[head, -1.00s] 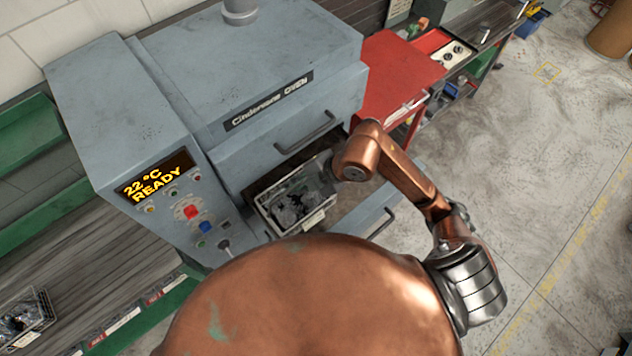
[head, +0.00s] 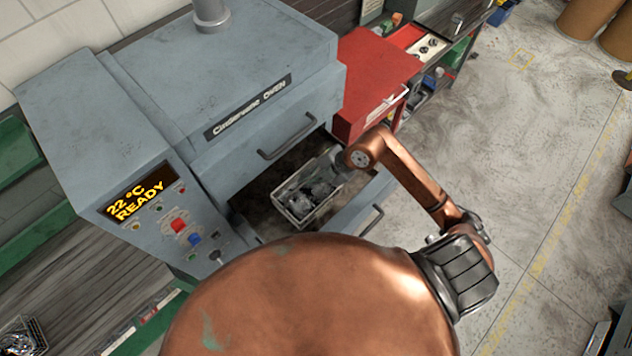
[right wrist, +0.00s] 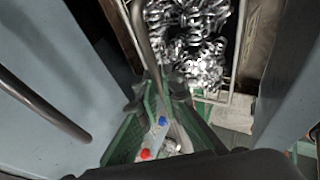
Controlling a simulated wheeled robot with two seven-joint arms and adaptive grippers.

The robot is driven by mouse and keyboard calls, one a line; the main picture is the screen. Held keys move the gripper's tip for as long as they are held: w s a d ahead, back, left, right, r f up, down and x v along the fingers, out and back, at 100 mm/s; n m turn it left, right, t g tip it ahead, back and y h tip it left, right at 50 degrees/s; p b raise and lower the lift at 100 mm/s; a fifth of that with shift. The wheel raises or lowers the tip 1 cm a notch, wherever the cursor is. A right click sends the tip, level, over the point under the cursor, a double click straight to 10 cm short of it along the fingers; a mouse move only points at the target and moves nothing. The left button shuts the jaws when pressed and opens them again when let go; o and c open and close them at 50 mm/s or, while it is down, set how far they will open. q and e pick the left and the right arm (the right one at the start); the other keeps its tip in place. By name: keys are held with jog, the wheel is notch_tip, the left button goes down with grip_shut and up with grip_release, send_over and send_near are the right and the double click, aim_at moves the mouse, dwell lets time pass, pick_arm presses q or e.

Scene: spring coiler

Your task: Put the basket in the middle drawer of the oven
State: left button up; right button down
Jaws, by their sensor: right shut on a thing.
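The blue-grey oven (head: 270,60) stands with a drawer pulled out below its closed upper handle; the drawer's front (head: 352,222) shows at the right. The pale wire basket (head: 283,213), filled with shiny metal coils, is over or inside the drawer's dark floor; I cannot tell whether it touches it. My right gripper (head: 342,163) is shut on the basket's far right end. In the right wrist view the basket (right wrist: 235,60) is at the top, and a grey bar of it runs down between my right fingers (right wrist: 155,92). My left gripper is out of view.
The oven's control panel (head: 165,222), reading 22 °C READY, stands left of the drawer. A red cabinet (head: 375,75) is close behind my right arm. Another basket (head: 22,338) is on the bench at the lower left.

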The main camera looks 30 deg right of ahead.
aim_at(307, 189)
jog(key=d+f, duration=0.1)
jog(key=f, duration=0.1)
jog(key=w+d+f, duration=0.1)
jog(key=d+f, duration=0.1)
jog(key=shift+d+f+p, duration=0.1)
jog(key=shift+p, duration=0.25)
jog(key=f, duration=0.1)
jog(key=f+p, duration=0.1)
jog(key=shift+w+d+f, duration=0.1)
jog(key=shift+d+f, duration=0.1)
jog(key=shift+f, duration=0.6)
jog(key=c, duration=2.5)
grip_release()
jog(key=shift+f, duration=0.1)
jog(key=shift+c, duration=0.2)
jog(key=o, duration=0.4)
jog(key=shift+o, duration=0.2)
